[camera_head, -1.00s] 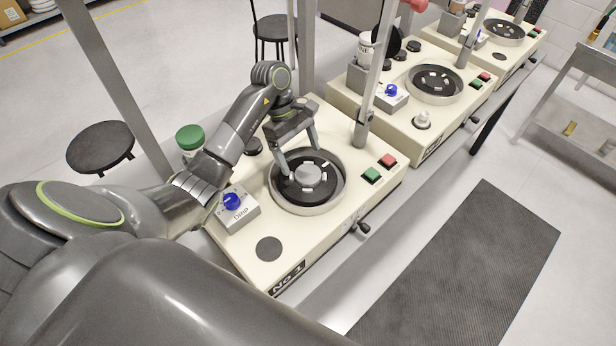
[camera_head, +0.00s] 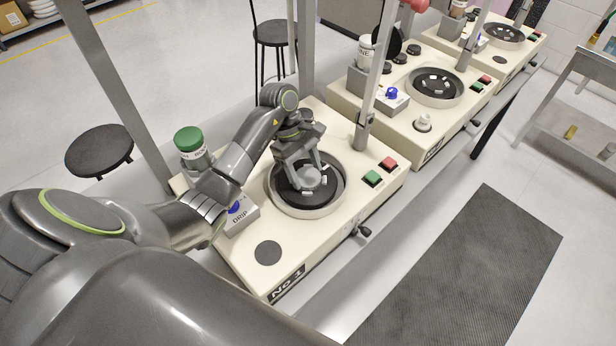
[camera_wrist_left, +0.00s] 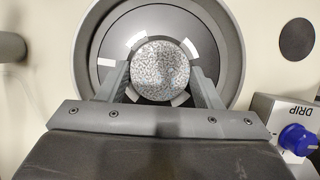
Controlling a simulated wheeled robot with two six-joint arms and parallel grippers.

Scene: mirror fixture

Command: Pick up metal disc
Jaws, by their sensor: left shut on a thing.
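The metal disc (camera_head: 307,178) is a grey, speckled round piece at the dark round well (camera_head: 331,200) of the cream machine marked No 1. My left gripper (camera_head: 308,176) reaches down over the well and is shut on the disc. In the left wrist view the disc (camera_wrist_left: 160,69) sits between the two fingers (camera_wrist_left: 160,82), one on each side. Whether the disc touches the well floor cannot be told. My right gripper is not in view.
A blue-knobbed DRIP box (camera_head: 238,217) stands left of the well. Green (camera_head: 373,178) and red (camera_head: 389,163) buttons and an upright post (camera_head: 369,100) are to the right. A similar machine (camera_head: 435,87) stands beyond.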

